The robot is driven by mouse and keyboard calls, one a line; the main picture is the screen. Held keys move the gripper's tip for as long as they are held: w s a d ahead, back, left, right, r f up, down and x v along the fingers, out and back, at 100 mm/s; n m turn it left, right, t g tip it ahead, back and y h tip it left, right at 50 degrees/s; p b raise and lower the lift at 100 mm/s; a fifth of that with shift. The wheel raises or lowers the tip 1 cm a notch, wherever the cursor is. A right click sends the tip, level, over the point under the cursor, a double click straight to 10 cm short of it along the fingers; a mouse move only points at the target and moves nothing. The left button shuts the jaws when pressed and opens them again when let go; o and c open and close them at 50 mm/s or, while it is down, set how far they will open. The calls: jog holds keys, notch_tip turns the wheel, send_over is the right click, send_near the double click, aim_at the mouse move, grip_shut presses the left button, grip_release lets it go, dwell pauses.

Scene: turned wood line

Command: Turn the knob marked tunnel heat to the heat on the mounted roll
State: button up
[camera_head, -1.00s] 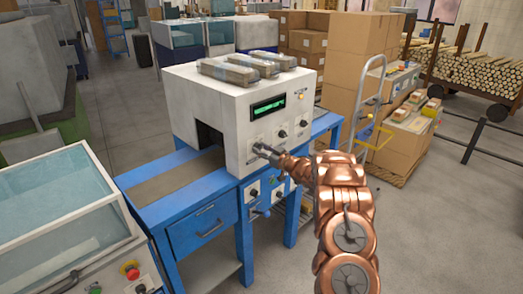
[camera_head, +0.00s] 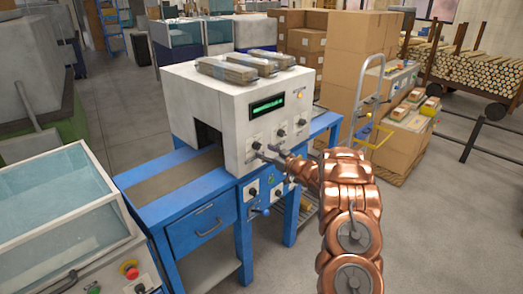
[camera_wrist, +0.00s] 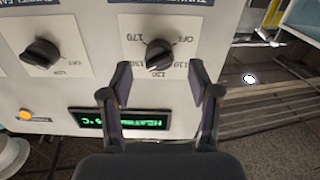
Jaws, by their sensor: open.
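The heat knob (camera_wrist: 158,53) is black, on a white plate with OFF and numbers such as 170, 130 and 110, upside down in the wrist view. Its label is partly cut off at the top edge. In the head view it is the leftmost upper knob (camera_head: 257,145) on the white machine (camera_head: 215,115). My gripper (camera_wrist: 160,82) is open, its fingers apart on either side just below the knob in that picture; contact cannot be told. It also shows at the machine front in the head view (camera_head: 269,152). I cannot make out a mounted roll or its heat value.
A similar fan knob (camera_wrist: 40,53) is left of it in the wrist view. A green-lit display (camera_wrist: 122,122) and an orange button (camera_wrist: 25,115) are near. Lower knobs (camera_head: 253,191) sit on the blue frame. Cartons (camera_head: 350,60) stand behind; open floor (camera_head: 430,230) lies right.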

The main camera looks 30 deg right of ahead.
jog(key=v, duration=0.8)
jog(key=shift+s, duration=0.3)
jog(key=shift+w+d+r, duration=0.1)
jog(key=shift+w+r, duration=0.05)
